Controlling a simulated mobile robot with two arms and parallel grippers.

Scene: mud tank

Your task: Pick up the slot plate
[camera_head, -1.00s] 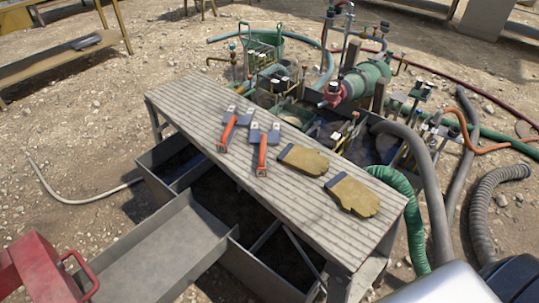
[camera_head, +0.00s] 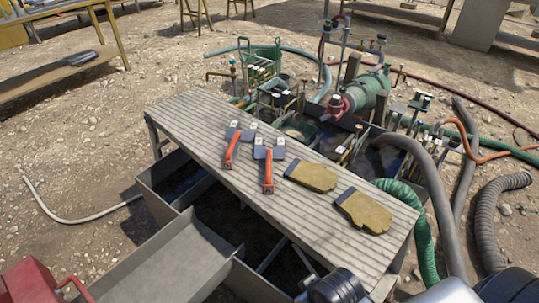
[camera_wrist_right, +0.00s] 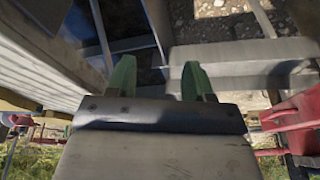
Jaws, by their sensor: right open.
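I cannot tell for sure which thing is the slot plate. On the ribbed table (camera_head: 190,113) in the head view lie two orange-handled tools with grey-blue flat heads, a left one (camera_head: 231,152) and a right one (camera_head: 268,178). Two tan gloves, a left one (camera_head: 311,176) and a right one (camera_head: 362,211), lie to their right. A dark flat object (camera_head: 81,57) lies on the bench at the upper left. My right gripper (camera_wrist_right: 158,76) shows two green fingers spread apart, with nothing seen between them. My left gripper is not in view.
Below the table are dark open bins and a grey metal trough (camera_head: 165,262). A red object with a handle (camera_head: 40,280) stands at the bottom left. Pumps, a green motor (camera_head: 367,92) and hoses crowd the table's far side. Gravelly ground at the left is mostly clear, apart from a pale hose (camera_head: 75,219).

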